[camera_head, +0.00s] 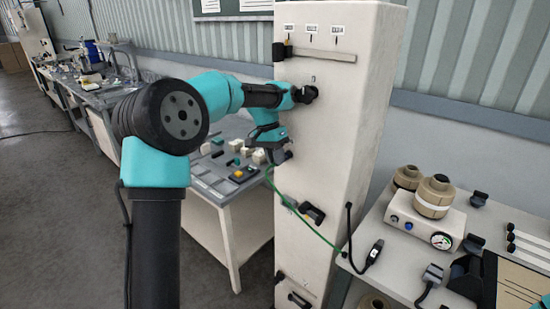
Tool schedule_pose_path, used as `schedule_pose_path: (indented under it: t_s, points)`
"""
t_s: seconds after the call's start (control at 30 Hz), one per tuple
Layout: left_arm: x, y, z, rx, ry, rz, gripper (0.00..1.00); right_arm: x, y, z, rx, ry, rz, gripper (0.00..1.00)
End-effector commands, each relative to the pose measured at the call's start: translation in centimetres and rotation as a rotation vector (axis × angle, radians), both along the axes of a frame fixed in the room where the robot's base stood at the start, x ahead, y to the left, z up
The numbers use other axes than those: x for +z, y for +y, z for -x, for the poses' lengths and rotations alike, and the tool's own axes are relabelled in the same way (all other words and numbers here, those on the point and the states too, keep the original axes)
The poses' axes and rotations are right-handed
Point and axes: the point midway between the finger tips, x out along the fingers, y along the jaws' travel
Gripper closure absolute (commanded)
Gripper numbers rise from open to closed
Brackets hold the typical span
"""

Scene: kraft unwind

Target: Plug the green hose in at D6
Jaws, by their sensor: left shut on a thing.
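A tall off-white cabinet (328,140) stands in the middle, with small labels along its top that are too small to read. I cannot tell which spot is D6. My left gripper (277,152) is beside the cabinet's left front edge, shut at the upper end of the thin green hose (303,219). The gripper hides the hose's end. The hose hangs from it across the cabinet front to the lower right. My right gripper cannot be made out.
Black fittings (312,213) project from the cabinet front. A grey bench (215,188) with small blocks stands behind to the left. A right-hand table (398,268) holds a white gauge unit (425,220) and a dark cable connector (375,250).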

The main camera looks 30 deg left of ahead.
Motion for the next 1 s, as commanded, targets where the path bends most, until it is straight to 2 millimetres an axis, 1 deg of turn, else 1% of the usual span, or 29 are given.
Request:
schedule_pose_path:
  t_s: [1.0]
  points:
    - [0.07, -0.12, -0.51, -0.001, 0.000, 0.000, 1.00, 0.00, 0.00, 0.00, 0.000, 0.000, 0.000, 1.00]
